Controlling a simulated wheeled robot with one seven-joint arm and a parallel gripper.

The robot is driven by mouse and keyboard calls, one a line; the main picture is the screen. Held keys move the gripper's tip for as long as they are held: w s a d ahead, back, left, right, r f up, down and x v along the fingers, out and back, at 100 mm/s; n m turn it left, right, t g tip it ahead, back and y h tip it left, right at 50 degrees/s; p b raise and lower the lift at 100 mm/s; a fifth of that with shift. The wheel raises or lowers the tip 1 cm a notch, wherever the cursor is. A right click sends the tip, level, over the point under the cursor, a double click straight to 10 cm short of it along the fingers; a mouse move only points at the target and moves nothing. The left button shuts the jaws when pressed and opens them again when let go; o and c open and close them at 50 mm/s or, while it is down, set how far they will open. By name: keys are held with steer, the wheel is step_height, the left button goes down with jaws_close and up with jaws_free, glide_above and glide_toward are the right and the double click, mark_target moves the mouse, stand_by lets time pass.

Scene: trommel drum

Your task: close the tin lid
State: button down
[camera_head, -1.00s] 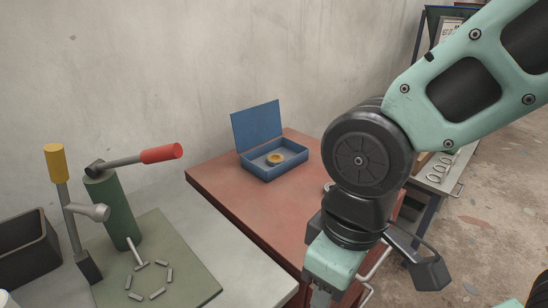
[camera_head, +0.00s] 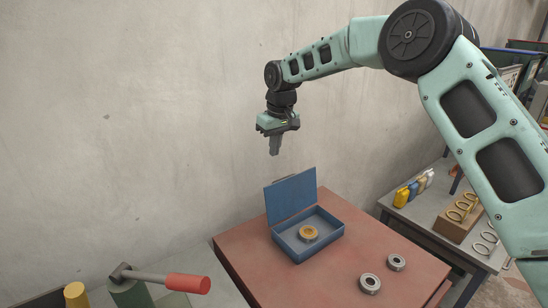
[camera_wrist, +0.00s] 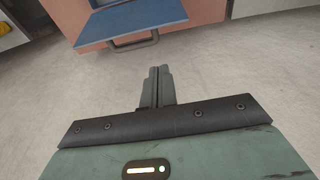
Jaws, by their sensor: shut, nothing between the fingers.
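The blue tin (camera_head: 318,238) stands on the red-brown table with its lid (camera_head: 291,197) open, tilted up at the back left. A brass-coloured ring (camera_head: 308,232) lies inside the tin. My gripper (camera_head: 274,152) is above and behind the raised lid, pointing down, with clear air between them. Its fingers (camera_wrist: 157,85) are shut together and empty in the wrist view. The wrist view also shows the blue lid (camera_wrist: 135,17) at the top, ahead of the fingertips.
Two steel rings (camera_head: 370,283) lie on the red-brown table (camera_head: 262,265) right of the tin. A red-handled lever (camera_head: 188,283) stands at lower left. A grey side table (camera_head: 440,222) with bottles and a ring holder is at right. The wall (camera_head: 130,130) is behind.

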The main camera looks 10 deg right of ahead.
steer(key=w+d, duration=0.1)
steer(key=w, duration=0.1)
steer(key=p, duration=0.6)
glide_above(289, 193)
steer(key=w+a, duration=0.2)
step_height(289, 193, down, 9)
steer(key=shift+s, duration=0.15)
steer(key=shift+s+d+f+b, duration=0.1)
steer(key=shift+f+b, duration=0.05)
steer(key=shift+b, duration=0.25)
